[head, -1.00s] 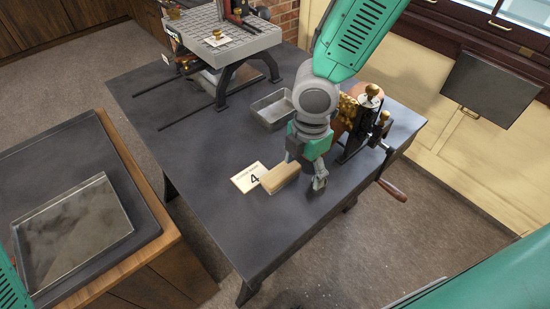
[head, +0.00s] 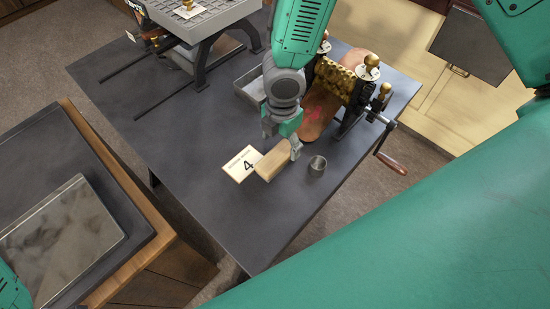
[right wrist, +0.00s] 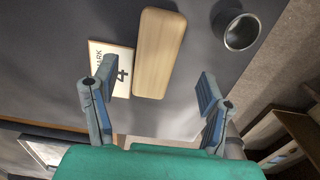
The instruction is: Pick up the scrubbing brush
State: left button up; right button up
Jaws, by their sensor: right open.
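The scrubbing brush (head: 271,163) shows as a pale wooden block lying on the dark table. It also shows in the right wrist view (right wrist: 160,52), just ahead of my fingertips. My right gripper (head: 281,141) is open and empty, close above the brush's far end in the head view. In the right wrist view its two fingers (right wrist: 155,98) are spread wide, with the brush lying between their lines, nearer the left finger. Any bristles are hidden underneath. My left gripper is not in view; only a bit of my left arm shows at the lower left.
A card marked 4 (head: 241,164) lies left of the brush. A small metal cup (head: 317,166) stands to its right. Behind are a metal tray (head: 245,83) and a roller device with a crank (head: 355,90). The table (head: 190,140) is clear in front and left.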

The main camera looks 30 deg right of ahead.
aim_at(276, 155)
jog(key=shift+w+a+f, duration=0.1)
jog(key=shift+a+f, duration=0.1)
jog(key=shift+f, duration=0.7)
jog(key=shift+a+f, duration=0.25)
jog(key=shift+f, duration=0.6)
jog(key=shift+w+a+f, duration=0.1)
jog(key=shift+a+f, duration=0.1)
jog(key=shift+f, duration=0.7)
jog(key=shift+s, duration=0.1)
jog(key=c, duration=1.4)
notch_tip(276, 155, up, 10)
jog(key=shift+r+p, duration=0.1)
jog(key=shift+p, duration=0.2)
